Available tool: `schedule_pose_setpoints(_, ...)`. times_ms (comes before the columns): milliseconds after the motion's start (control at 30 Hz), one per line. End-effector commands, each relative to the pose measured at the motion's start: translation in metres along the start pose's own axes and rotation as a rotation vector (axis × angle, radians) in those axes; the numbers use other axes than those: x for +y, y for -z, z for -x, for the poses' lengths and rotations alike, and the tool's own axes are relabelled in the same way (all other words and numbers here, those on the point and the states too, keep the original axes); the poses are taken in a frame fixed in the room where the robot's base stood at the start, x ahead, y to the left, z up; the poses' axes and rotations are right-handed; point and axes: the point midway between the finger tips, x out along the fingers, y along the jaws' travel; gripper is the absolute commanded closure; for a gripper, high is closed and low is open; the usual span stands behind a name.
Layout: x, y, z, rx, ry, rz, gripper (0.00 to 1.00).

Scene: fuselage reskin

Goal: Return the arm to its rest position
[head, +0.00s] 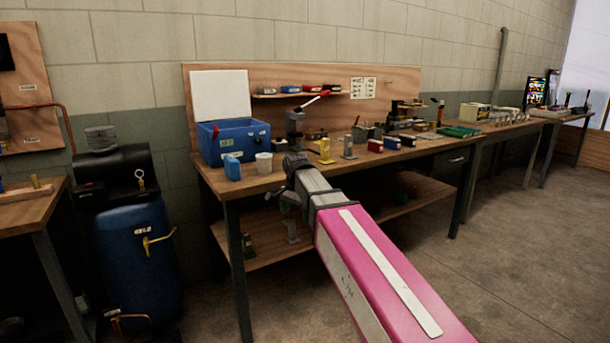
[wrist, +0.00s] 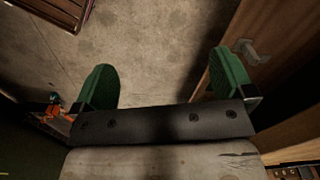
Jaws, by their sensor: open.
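My arm reaches out from the lower right of the head view toward the front edge of the workbench (head: 300,180). Its pink link with a white stripe is nearest the camera. In the head view my gripper is small and dark at the arm's far end, in front of the bench, and its fingers are hard to make out. In the wrist view my gripper (wrist: 165,85) has its two green fingers wide apart with nothing between them. Bare concrete floor (wrist: 160,45) shows between and beyond the fingers. A wooden surface (wrist: 285,60) lies close to the right finger.
A blue compressor tank (head: 138,255) stands at left. The floor at right (head: 540,240) is clear.

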Motion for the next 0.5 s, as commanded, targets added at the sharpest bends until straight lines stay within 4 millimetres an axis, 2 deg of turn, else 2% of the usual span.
schedule_pose_setpoints(33, 0.019, 0.007, -0.022, -0.003, -0.004, 0.034, 0.00)
schedule_pose_setpoints(100, 0.036, 0.016, -0.048, -0.003, -0.004, 0.093, 0.00)
schedule_pose_setpoints(300, 0.091, 0.037, -0.115, -0.002, -0.002, 0.261, 0.00)
schedule_pose_setpoints(500, 0.151, 0.048, -0.175, -0.001, -0.001, 0.427, 0.00)
